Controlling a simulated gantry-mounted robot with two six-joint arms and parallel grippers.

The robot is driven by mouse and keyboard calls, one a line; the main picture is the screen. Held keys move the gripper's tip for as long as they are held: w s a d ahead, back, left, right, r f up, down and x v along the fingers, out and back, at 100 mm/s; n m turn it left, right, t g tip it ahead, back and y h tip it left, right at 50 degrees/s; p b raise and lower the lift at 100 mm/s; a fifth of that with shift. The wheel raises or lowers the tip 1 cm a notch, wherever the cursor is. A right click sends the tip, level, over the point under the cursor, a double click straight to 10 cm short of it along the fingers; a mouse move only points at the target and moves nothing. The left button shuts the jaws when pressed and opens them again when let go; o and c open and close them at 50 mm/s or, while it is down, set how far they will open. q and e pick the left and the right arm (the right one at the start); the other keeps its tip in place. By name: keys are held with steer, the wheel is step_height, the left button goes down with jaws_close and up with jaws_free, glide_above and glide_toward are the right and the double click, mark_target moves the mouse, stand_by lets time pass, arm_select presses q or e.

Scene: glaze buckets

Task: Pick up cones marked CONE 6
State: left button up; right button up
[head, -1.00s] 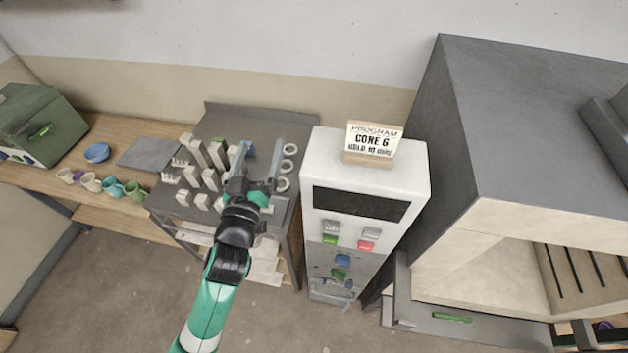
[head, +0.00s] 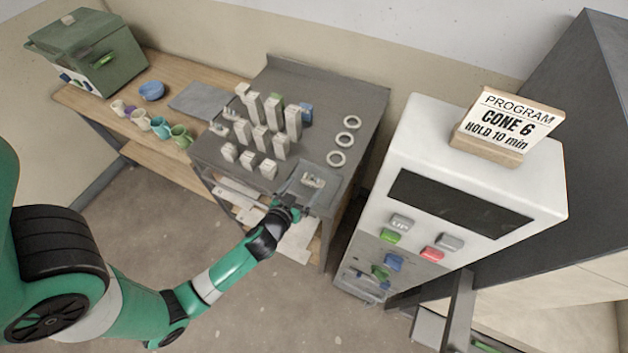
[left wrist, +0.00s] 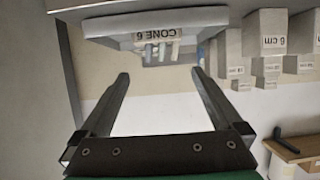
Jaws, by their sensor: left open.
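A low grey tray (head: 325,196) lies at the front right of the metal table in the head view. On it stands a small cone stand (head: 313,181) with pale upright pieces. In the left wrist view, which is upside down, the tray (left wrist: 100,28) shows with a "CONE 6" label (left wrist: 157,33) and pale and bluish cones (left wrist: 155,52) behind it. My left gripper (head: 298,198) is at the tray's front side. Its two fingers (left wrist: 160,73) are apart with nothing between them. My right gripper is in neither view.
Smaller stands (head: 219,129) are at the left edge. A white controller (head: 411,130) bears a "CONE 6" sign (head: 507,123).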

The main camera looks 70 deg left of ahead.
mark_target(312, 179)
arm_select(q)
steer(key=x, duration=0.5)
steer(key=b+x, duration=0.1)
steer(key=x, duration=0.2)
steer(key=shift+f, duration=0.45)
steer(key=shift+d, duration=0.1)
steer(key=c, duration=1.1)
steer(key=shift+r, duration=0.15)
